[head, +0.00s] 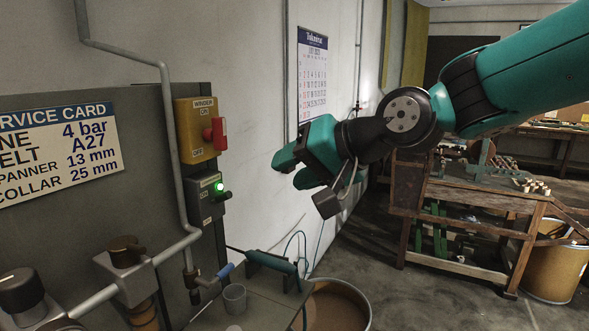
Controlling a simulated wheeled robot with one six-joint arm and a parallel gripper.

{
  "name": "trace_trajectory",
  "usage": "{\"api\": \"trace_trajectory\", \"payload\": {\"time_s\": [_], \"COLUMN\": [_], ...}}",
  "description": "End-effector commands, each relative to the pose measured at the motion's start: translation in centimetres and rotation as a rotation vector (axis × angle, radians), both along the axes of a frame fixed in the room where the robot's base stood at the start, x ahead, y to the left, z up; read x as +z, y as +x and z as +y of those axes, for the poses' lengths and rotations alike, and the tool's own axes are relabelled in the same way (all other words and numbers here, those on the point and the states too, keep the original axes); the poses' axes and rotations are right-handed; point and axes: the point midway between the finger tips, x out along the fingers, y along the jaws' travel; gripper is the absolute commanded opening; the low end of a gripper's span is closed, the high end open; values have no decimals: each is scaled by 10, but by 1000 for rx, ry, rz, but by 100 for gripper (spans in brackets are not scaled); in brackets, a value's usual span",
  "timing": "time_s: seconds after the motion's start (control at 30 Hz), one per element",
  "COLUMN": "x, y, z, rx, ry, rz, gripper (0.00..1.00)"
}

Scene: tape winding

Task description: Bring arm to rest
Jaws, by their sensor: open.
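My arm reaches in from the upper right, in teal and black. My gripper (287,172) is in mid-air near the middle of the head view, in front of the pale wall. Its two teal fingers point left and are apart, with nothing seen between them. A small dark box with a cable hangs below the wrist. The gripper appears to the right of the yellow switch box (195,145) with a red lever (218,133) and touches nothing that I can see.
A grey panel at the left carries a service card (60,150), pipes and a box with a lit green lamp (219,187). A small bench with a cup (234,298) and a drum (340,305) stand below. A wooden workbench (470,195) and another drum (553,270) stand right.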

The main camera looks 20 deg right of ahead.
Motion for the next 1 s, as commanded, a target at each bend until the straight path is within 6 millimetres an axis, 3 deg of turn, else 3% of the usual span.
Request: {"api": "trace_trajectory", "payload": {"time_s": [0.17, 0.27, 0.37, 0.47, 0.6, 0.7, 0.83, 1.0], "x": [-1, -11, -36, -67, -103, -118, -126, -127], "y": [-1, -13, -44, -90, -153, -186, -207, -210], "z": [0, 5, 13, 18, 12, 5, 0, -2], "rx": [3, 45, 158, 327, 569, 706, 800, 816], "ry": [-3, -51, -171, -328, -516, -604, -658, -667], "rz": [1, 22, 73, 140, 227, 272, 302, 308], "gripper": [42, 42, 42, 42, 42, 42, 42, 42]}}
